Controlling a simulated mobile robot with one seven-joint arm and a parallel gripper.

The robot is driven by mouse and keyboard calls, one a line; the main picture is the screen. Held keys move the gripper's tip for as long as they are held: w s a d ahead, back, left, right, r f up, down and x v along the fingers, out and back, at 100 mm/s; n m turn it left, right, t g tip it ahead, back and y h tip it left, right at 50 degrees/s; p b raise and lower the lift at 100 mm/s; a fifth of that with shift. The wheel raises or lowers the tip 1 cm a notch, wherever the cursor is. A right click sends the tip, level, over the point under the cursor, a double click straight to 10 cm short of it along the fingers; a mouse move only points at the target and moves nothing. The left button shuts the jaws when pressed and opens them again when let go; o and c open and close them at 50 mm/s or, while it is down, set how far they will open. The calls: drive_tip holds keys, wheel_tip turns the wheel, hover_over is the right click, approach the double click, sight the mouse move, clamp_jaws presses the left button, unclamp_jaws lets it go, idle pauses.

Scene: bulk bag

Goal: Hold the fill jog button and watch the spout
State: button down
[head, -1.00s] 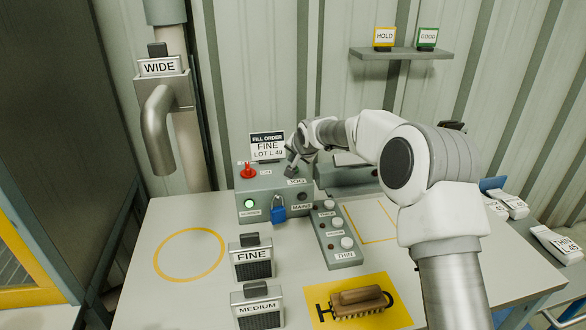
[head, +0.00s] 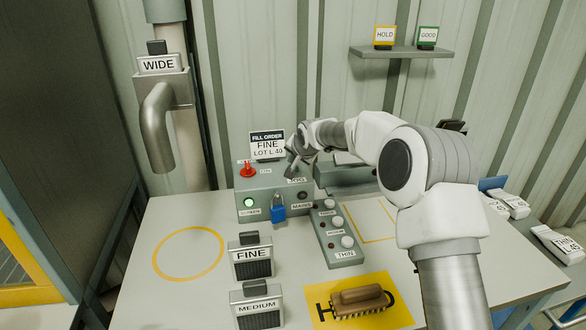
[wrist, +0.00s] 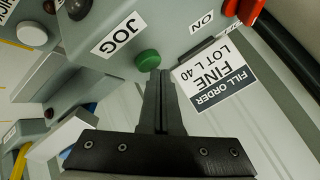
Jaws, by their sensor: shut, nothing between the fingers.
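The grey control box (head: 256,196) stands at the back of the table. Its green jog button (wrist: 148,60) sits beside the JOG label (wrist: 118,33) in the wrist view; in the head view my gripper hides the button. My gripper (wrist: 160,74) is shut and empty, its fingertips right at the button's edge. I cannot tell whether they press it. In the head view my gripper (head: 292,170) is over the box's top. The grey bent spout (head: 158,130) hangs at the left under a WIDE plate (head: 160,65). No material shows at its mouth.
The fill order card (head: 267,145) reads FINE, LOT L 40. FINE (head: 251,256) and MEDIUM (head: 257,306) blocks and a brush (head: 358,300) stand in front.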

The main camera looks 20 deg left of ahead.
drive_tip(key=shift+f+b, duration=0.45)
drive_tip(key=shift+f, duration=0.15)
idle(1.4)
drive_tip(key=shift+r, duration=0.1)
idle(1.4)
drive_tip(key=shift+r+p, duration=0.45)
drive_tip(key=shift+r, duration=0.45)
drive_tip(key=shift+r+p, duration=1.45)
drive_tip(key=shift+r, duration=1.05)
